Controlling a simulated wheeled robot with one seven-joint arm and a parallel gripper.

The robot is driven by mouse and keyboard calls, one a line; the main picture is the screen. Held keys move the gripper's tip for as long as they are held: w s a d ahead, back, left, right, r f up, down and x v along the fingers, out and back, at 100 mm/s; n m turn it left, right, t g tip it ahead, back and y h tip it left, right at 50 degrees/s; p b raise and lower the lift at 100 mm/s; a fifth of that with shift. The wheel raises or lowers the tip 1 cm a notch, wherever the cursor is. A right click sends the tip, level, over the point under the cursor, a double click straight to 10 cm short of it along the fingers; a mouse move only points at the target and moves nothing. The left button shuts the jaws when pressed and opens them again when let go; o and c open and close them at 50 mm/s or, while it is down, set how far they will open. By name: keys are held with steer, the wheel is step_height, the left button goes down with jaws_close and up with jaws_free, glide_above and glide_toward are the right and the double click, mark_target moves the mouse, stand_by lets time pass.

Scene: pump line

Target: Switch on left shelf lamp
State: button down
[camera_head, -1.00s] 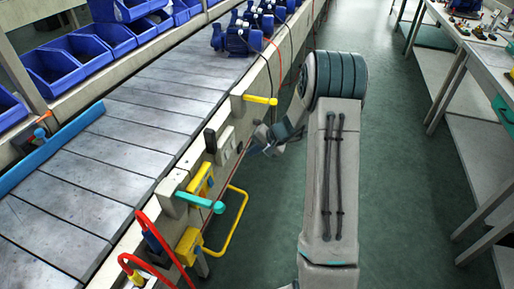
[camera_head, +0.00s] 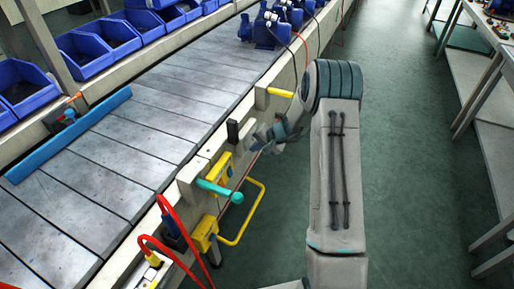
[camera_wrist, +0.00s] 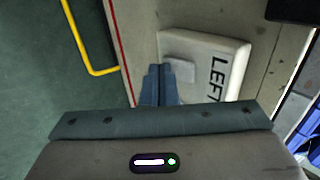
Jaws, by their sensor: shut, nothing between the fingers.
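In the wrist view a pale plate lettered "LEFT" (camera_wrist: 222,75) is fixed to the side of the line. It carries a raised light-grey rocker switch (camera_wrist: 181,73). My gripper (camera_wrist: 160,70) is shut and empty, its blue-grey fingertips just left of the rocker and overlapping the plate's edge. I cannot tell whether they touch. In the head view my gripper (camera_head: 262,142) is beside the line's side panel and partly hides the plate area. No lamp can be made out.
A yellow lever (camera_head: 281,92), a black block (camera_head: 233,131), a teal handle (camera_head: 219,190) and a yellow rail (camera_head: 255,215) stick out from the line. Red hoops (camera_head: 172,222) stand nearer. The green aisle floor (camera_head: 410,170) is clear to the right.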

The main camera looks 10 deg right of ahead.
steer(key=shift+w+a+f+y+b, duration=0.15)
steer(key=shift+y+b, duration=0.15)
steer(key=shift+b, duration=0.8)
steer(key=shift+r, duration=0.85)
steer(key=s+d+f+v, duration=0.1)
steer(key=v, duration=1.2)
steer(key=shift+s, duration=0.2)
